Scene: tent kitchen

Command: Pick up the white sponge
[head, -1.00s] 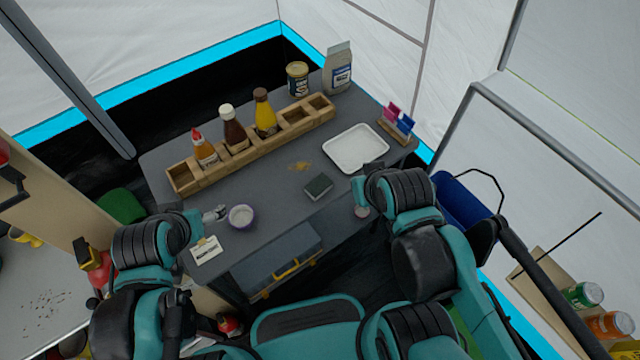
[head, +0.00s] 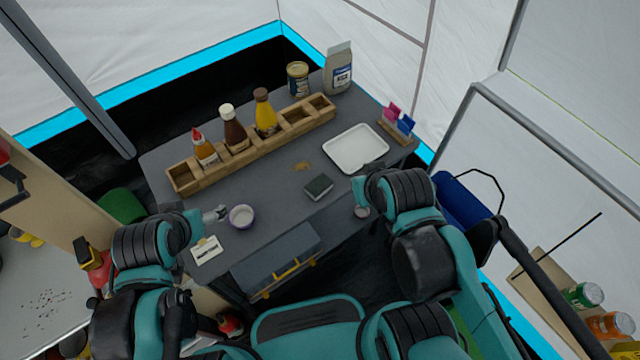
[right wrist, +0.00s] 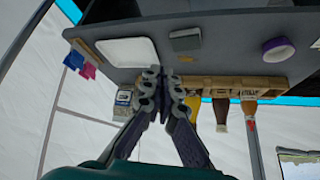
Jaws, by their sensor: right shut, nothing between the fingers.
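The sponge (head: 319,186) is a small block with a dark grey-green top, lying on the grey table right of centre; I see no white one. It also shows as a grey block in the right wrist view (right wrist: 186,40). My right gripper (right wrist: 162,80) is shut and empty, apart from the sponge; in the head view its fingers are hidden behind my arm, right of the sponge. My left gripper (head: 218,214) is over the table's left part, beside a bowl (head: 241,216); its fingers are too small to tell open or shut.
A white tray (head: 356,149) lies behind and right of the sponge. A wooden rack (head: 185,178) with several bottles crosses the table behind it. A brown stain (head: 300,166) lies near the sponge. A grey toolbox (head: 275,258) stands in front, and a card (head: 205,251) lies left.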

